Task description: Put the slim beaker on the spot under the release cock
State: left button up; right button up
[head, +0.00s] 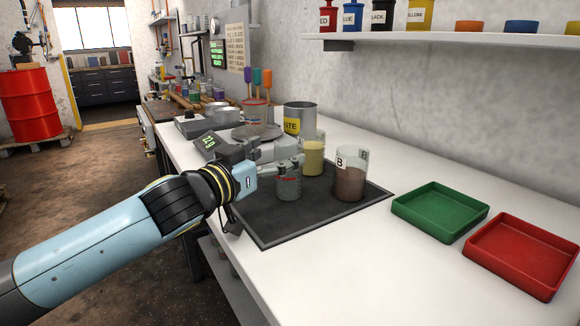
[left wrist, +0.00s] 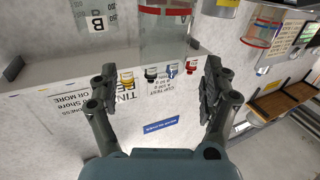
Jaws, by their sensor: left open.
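A clear grey beaker with a red line (head: 288,186), which looks like the slim beaker, stands upright on the dark mat (head: 275,226). My left gripper (head: 288,166) is open at its upper part and partly hides it. In the left wrist view a clear glass beaker with a red ring (left wrist: 165,38) appears upside down, ahead of and between the spread fingers (left wrist: 161,88). I cannot tell whether the fingers touch it. I cannot make out the release cock or the spot under it. My right gripper is not in view.
A beaker with yellowish contents (head: 313,160) and a brown-filled beaker marked B (head: 350,183) stand close by on the mat. A metal can (head: 300,113) stands behind. Green (head: 440,211) and red (head: 525,254) trays lie right. A red drum (head: 32,105) stands far left.

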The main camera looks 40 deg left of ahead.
pick_arm(q)
jog(key=shift+w+a, duration=0.1)
jog(key=shift+w, duration=0.55)
jog(key=w+p, duration=0.1)
jog(key=w, duration=0.3)
jog(key=shift+w+a+f, duration=0.1)
jog(key=shift+f, duration=0.05)
jog(key=c, duration=1.2)
jog(key=shift+o, duration=0.2)
